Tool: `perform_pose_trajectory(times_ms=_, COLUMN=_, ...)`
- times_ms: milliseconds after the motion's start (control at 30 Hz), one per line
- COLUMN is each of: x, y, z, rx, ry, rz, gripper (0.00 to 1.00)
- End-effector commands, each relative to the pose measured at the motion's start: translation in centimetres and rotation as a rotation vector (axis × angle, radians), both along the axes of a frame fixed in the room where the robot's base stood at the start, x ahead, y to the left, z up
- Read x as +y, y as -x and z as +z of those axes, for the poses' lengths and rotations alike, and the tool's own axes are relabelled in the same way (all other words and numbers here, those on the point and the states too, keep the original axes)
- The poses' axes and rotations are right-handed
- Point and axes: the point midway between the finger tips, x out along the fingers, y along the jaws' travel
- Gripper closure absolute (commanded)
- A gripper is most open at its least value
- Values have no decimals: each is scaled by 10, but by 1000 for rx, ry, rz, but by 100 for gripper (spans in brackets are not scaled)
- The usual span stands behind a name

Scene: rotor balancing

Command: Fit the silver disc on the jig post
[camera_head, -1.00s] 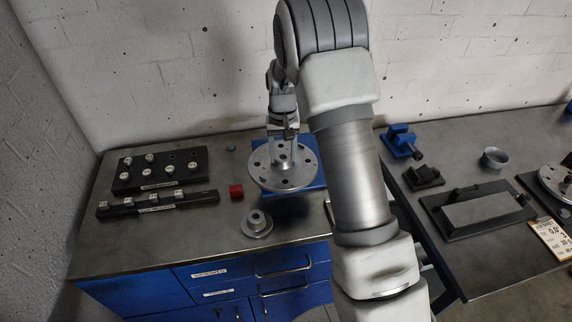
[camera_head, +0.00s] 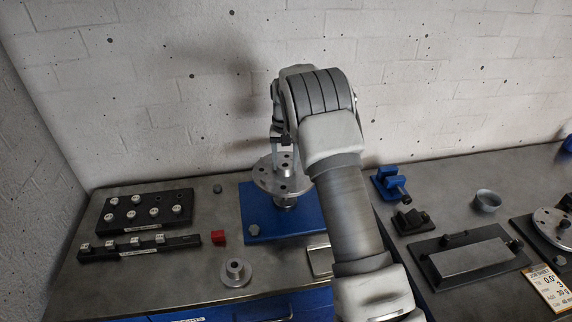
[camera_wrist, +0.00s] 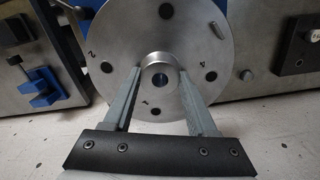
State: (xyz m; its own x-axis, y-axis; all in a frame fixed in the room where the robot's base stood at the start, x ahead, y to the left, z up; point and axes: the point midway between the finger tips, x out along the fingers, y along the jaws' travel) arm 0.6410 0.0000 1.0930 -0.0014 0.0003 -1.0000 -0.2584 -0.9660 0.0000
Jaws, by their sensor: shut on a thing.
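The silver disc (camera_head: 268,183) has a raised hub and several round holes. My gripper (camera_head: 283,158) is shut on the hub from above, with a finger on each side; the wrist view shows the hub (camera_wrist: 158,75) between the fingertips (camera_wrist: 160,90) and number marks on the disc face. The disc is over the blue jig base (camera_head: 255,230). A silver stepped cylinder (camera_head: 286,201) shows just under the disc, above the base. The disc hides the post's top, so I cannot tell whether the disc is on it or above it.
A silver flanged collar (camera_head: 235,270) and a red block (camera_head: 219,237) lie on the bench near the base. Black racks with silver weights (camera_head: 153,212) stand at left. On the right bench are a blue vise (camera_head: 390,185), a grey cup (camera_head: 487,201) and a black-framed plate (camera_head: 470,263).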

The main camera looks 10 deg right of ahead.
Motion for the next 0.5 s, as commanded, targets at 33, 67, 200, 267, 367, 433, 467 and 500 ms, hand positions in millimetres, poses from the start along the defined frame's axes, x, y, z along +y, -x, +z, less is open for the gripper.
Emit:
perform_pose_trajectory(times_ms=33, x=0, y=-1, z=1, rx=-5, ry=-1, rz=0, gripper=100)
perform_pose_trajectory(times_ms=67, x=0, y=-1, z=-1, rx=-5, ry=-1, rz=0, gripper=100)
perform_pose_trajectory(times_ms=200, x=0, y=-1, z=-9, rx=-5, ry=0, rz=0, gripper=100)
perform_pose_trajectory(times_ms=267, x=0, y=-1, z=-14, rx=-5, ry=0, rz=1, gripper=100)
perform_pose_trajectory(times_ms=367, x=0, y=-1, z=-22, rx=-5, ry=-1, rz=1, gripper=100)
perform_pose_trajectory(times_ms=433, x=0, y=-2, z=-29, rx=-6, ry=0, rz=1, gripper=100)
perform_pose_trajectory(times_ms=467, x=0, y=-2, z=-32, rx=-6, ry=0, rz=1, gripper=100)
perform_pose_trajectory(times_ms=500, x=0, y=-2, z=-36, rx=-6, ry=0, rz=1, gripper=100)
